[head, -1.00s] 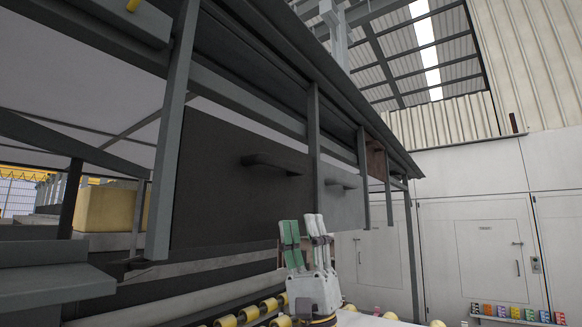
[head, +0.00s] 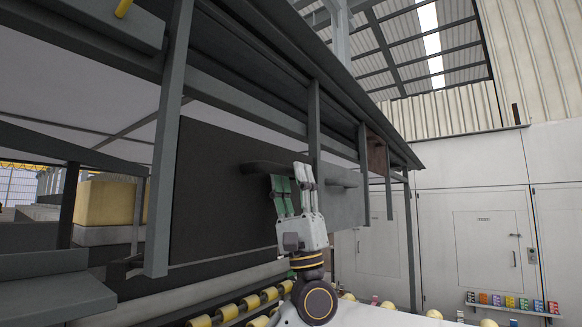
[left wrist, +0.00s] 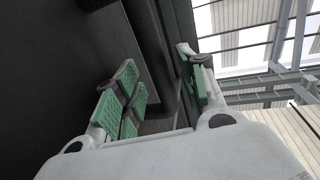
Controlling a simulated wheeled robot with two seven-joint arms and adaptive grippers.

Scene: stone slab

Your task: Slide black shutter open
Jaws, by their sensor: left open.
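The black shutter (head: 215,215) is a dark upright panel hanging in the frame left of centre in the head view. Its black handle (head: 258,167) sticks out near the panel's upper right. My left gripper (head: 292,182) points upward at the handle's right end and overlaps it, hiding that end. Its green-padded fingers are apart. In the left wrist view, a dark bar-like shape, probably the handle, shows beyond and between the open fingers (left wrist: 160,88), with dark panel to the left; I cannot tell whether they touch it. My right gripper is not in view.
A grey shutter (head: 345,205) with its own handle (head: 343,180) stands to the right, behind a post (head: 315,130). Slanted posts (head: 168,150) cross the left side. Rollers with yellow ends (head: 250,301) lie below. A white wall with doors (head: 487,250) stands at right.

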